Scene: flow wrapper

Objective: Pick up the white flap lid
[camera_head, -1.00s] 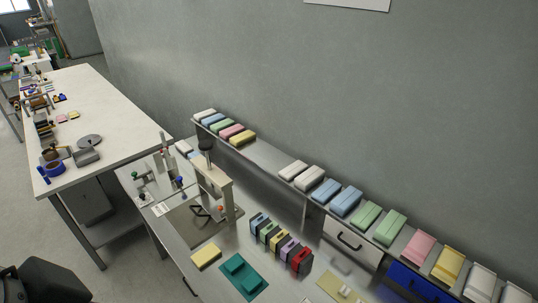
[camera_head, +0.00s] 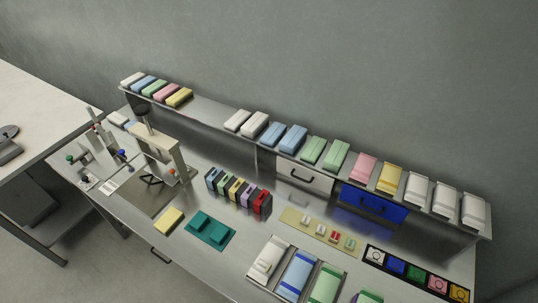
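A dark strip at the front right of the steel bench holds a row of small square lid-like pieces. The leftmost is white with a dark ring mark, and I take it to be the white flap lid (camera_head: 376,256). It lies in the dark strip (camera_head: 398,285), beside a blue piece (camera_head: 396,265). Green, pink and orange pieces follow to the right. The lid looks uncovered, but it is too small to make out a hinge. Neither of my grippers is in view.
Left of the strip are a pale mat (camera_head: 293,217) with small parts and trays with white (camera_head: 265,262), blue and green packs. A raised shelf (camera_head: 210,107) with coloured packs runs behind, above a blue drawer (camera_head: 371,204). A press-like fixture (camera_head: 160,150) stands left.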

